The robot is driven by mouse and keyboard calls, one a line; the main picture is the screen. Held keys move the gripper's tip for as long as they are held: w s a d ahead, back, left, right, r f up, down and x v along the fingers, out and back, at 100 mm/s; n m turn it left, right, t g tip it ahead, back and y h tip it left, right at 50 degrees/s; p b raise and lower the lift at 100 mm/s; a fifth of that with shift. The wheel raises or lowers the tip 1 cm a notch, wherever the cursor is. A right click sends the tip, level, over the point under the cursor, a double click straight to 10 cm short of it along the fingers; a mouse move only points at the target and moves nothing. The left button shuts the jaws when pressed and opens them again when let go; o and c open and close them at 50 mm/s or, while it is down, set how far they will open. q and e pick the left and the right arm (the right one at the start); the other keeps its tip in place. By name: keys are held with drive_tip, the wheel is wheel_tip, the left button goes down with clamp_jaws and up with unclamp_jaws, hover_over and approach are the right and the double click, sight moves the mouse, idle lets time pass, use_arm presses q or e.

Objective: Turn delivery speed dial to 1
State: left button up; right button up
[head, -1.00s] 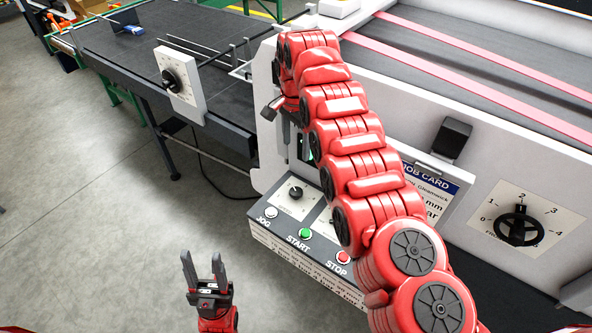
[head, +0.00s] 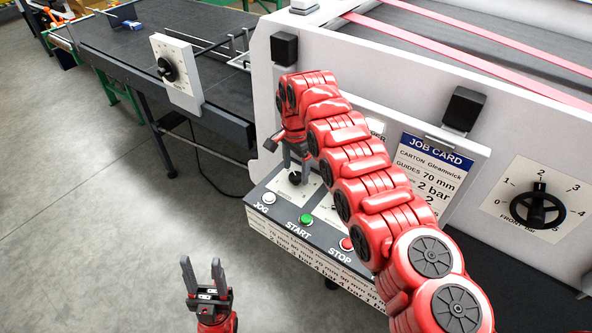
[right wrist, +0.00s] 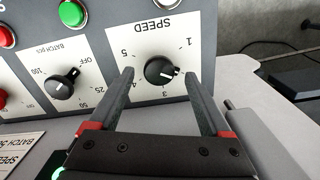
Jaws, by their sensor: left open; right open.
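The delivery speed dial is a black round knob (right wrist: 163,71) on a white plate marked SPEED, seen upside down in the right wrist view. Its white pointer line points right and slightly down, below the 1, toward a part of the scale hidden by a finger. My right gripper (right wrist: 159,76) is open, with one finger on each side of the knob; contact cannot be told. In the head view the dial (head: 295,178) sits behind JOG, and my right gripper (head: 297,168) is above it. My left gripper (head: 204,274) is open and empty, low over the floor side.
The panel carries JOG (head: 268,198), green START (head: 306,219) and red STOP (head: 346,243) buttons. A batch dial (right wrist: 62,86) is beside the speed dial. A job card (head: 432,165) stands behind. Other dials are at left (head: 166,70) and right (head: 537,209).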

drive_tip(key=shift+s+f, duration=0.1)
drive_tip(key=shift+f, duration=0.6)
clamp_jaws()
